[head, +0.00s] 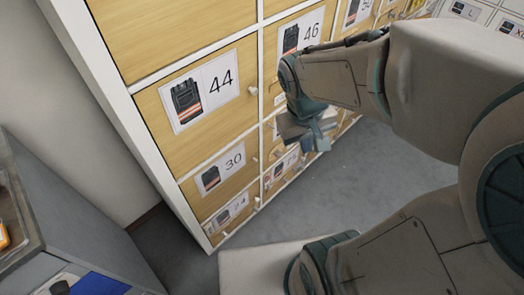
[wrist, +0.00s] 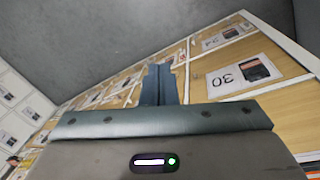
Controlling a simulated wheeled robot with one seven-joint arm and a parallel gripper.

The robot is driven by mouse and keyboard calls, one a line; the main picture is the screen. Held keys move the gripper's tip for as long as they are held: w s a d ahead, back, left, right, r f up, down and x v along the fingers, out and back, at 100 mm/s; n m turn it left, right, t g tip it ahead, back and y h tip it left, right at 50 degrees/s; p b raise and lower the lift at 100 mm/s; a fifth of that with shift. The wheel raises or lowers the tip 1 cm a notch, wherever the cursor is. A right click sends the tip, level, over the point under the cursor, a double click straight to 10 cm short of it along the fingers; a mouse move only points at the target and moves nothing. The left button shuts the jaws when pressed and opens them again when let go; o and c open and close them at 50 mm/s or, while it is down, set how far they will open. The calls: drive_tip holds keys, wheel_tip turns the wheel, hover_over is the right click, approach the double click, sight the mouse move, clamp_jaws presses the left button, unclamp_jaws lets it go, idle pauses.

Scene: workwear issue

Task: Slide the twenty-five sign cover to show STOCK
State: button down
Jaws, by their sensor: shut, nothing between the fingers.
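I cannot make out a sign that reads twenty-five or the word STOCK in either view. At the bottom left of the head view, a blue panel (head: 98,284) lies beside a white card with a dark picture (head: 62,283); whether this is the sign cover is unclear, and the frame edge cuts it off. My gripper (head: 318,143) is in front of the cabinet's lower drawers, apart from the blue panel. In the wrist view my gripper (wrist: 160,72) has its fingers together, with nothing held.
A wooden drawer cabinet has cards reading 44 (head: 202,90), 46 (head: 301,36) and 30 (head: 220,170), with small protruding knobs. The 30 card also shows inverted in the wrist view (wrist: 240,77). A grey unit (head: 50,245) stands at lower left. Grey floor (head: 385,150) is clear.

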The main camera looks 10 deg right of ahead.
drive_tip(key=w+a+f+n+t+h+b, duration=0.1)
drive_tip(key=w+f+n+h+b, duration=0.3)
drive_tip(key=f, duration=0.9)
drive_tip(key=w+a+f+n+h+b, duration=0.2)
drive_tip(key=w+f+n+h+b, duration=0.3)
drive_tip(key=f, duration=0.7)
drive_tip(key=w+a+f+n+t+h+b, duration=0.1)
drive_tip(key=w+f+n+b, duration=0.4)
drive_tip(key=f, duration=0.8)
drive_tip(key=n+t+y+b, duration=0.5)
drive_tip(key=n+t+b, duration=0.5)
drive_tip(key=n+b, duration=0.3)
approach(269, 186)
drive_tip(key=s+a+f+n+p, duration=0.1)
drive_tip(key=s+a+f, duration=0.2)
drive_tip(key=s+f, duration=0.25)
drive_tip(key=shift+w+d+f, duration=0.1)
drive_tip(key=shift+d+f, duration=0.15)
drive_tip(key=shift+f, duration=0.2)
drive_tip(key=w+d+b, duration=0.4)
drive_tip(key=w+d, duration=0.1)
drive_tip(key=w, duration=0.5)
drive_tip(key=shift+d+r, duration=0.35)
drive_tip(key=shift+r, duration=0.15)
